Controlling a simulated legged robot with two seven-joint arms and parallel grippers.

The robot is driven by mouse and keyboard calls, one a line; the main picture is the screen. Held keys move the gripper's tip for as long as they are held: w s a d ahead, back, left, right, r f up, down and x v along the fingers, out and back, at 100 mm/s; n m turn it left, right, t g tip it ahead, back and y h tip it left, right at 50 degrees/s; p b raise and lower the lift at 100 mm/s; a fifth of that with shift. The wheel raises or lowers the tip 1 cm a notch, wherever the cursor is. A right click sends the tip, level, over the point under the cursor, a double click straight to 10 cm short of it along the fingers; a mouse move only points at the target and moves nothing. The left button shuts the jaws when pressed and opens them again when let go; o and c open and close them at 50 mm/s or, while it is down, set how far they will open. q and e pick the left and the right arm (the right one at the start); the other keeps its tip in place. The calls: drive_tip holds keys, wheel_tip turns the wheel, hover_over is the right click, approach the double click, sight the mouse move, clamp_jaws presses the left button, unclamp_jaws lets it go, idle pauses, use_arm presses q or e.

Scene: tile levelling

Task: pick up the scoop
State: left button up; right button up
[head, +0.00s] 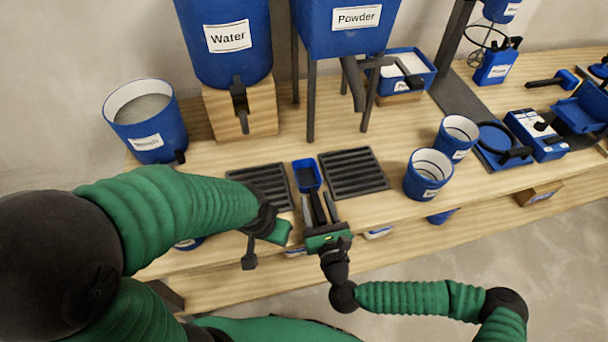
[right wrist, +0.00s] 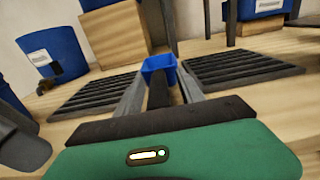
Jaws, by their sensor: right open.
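The scoop has a blue pan (head: 307,175) and a dark handle (head: 318,208), and lies on the wooden bench between two black grates. In the right wrist view the blue pan (right wrist: 159,66) is ahead and the handle (right wrist: 158,92) runs back toward my palm. My right gripper (head: 319,207) is open, with one finger on each side of the handle. The wrist view shows its two grey fingers (right wrist: 160,88) apart around the handle; contact cannot be told. My left gripper (head: 272,229) is left of the scoop at the bench's front edge; its jaws are unclear.
Black grates (head: 263,184) and (head: 352,173) flank the scoop. Blue cups (head: 428,175) and (head: 456,138) stand at right. A blue bucket (head: 147,123) stands at left. The water tank (head: 225,60) and powder hopper (head: 345,30) are behind.

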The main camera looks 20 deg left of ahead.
drive_tip(key=shift+s+r, duration=0.3)
drive_tip(key=shift+r, duration=0.05)
drive_tip(key=shift+w+d+f, duration=0.15)
drive_tip(key=shift+w+d, duration=0.05)
drive_tip(key=c, duration=0.7)
drive_tip(key=shift+a, duration=0.25)
clamp_jaws()
drive_tip(key=shift+d+r, duration=0.2)
